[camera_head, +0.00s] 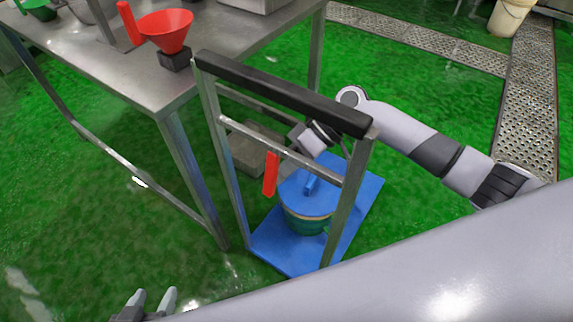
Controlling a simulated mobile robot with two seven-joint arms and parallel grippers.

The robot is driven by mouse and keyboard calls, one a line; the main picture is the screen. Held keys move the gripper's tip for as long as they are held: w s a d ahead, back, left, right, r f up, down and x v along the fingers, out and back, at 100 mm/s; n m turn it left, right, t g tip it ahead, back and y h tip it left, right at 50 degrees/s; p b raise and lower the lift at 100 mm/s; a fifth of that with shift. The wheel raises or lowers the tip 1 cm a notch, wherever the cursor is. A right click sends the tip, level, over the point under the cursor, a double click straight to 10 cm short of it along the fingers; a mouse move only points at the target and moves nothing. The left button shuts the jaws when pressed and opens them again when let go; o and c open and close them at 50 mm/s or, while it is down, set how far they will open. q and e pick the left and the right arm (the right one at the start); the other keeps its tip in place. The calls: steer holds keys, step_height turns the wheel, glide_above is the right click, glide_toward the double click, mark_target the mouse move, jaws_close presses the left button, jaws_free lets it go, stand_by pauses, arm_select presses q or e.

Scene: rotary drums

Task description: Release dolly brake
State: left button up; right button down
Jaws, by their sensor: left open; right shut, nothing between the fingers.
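The dolly has a blue platform (279,252), a metal frame and a black top handle (285,93). A red lever (270,174), which looks like the brake, hangs down from the frame's crossbar. A green drum (305,220) with a blue lid stands on the platform. My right gripper (298,135) is shut and empty. It shows through the frame, above and to the right of the red lever, apart from it in the picture; the crossbar partly hides it. My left gripper (152,300) is open and empty at the bottom left, away from the dolly.
A steel table (150,85) stands left of the dolly, with a red funnel (166,30) on it. A grey block (255,150) is on the floor behind the frame. Drain grates (525,90) cross the green floor at the right. A white bucket (510,15) stands at the back.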

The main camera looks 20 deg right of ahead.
mark_target(267, 187)
steer(key=shift+s+a+f+m+g+y+b, duration=0.1)
steer(key=shift+s+a+m+g+y+b, duration=0.1)
steer(key=shift+s+a+g+y+b, duration=0.3)
steer(key=shift+s+a+f+m+g+y+b, duration=0.1)
steer(key=shift+s+a+m+y, duration=0.1)
steer(key=shift+a+y, duration=0.35)
steer(key=shift+s+a+r+g+y+b, duration=0.1)
steer(key=shift+s+a+g+y+b, duration=0.1)
steer(key=shift+y, duration=0.25)
steer(key=shift+s+a+g+y+b, duration=0.1)
steer(key=shift+g+y+b, duration=0.1)
steer(key=shift+y, duration=0.2)
steer(key=shift+s+a+r+m+g+y+b, duration=0.4)
steer(key=shift+a+m+y+b, duration=0.15)
steer(key=shift+y, duration=0.35)
steer(key=shift+s+a+r+y, duration=0.1)
steer(key=shift+s+a+y, duration=0.05)
steer(key=shift+y, duration=0.15)
steer(key=shift+r, duration=0.1)
steer(key=b+v, duration=0.1)
steer(key=v, duration=0.5)
steer(key=shift+w+d, duration=0.2)
steer(key=shift+d, duration=0.4)
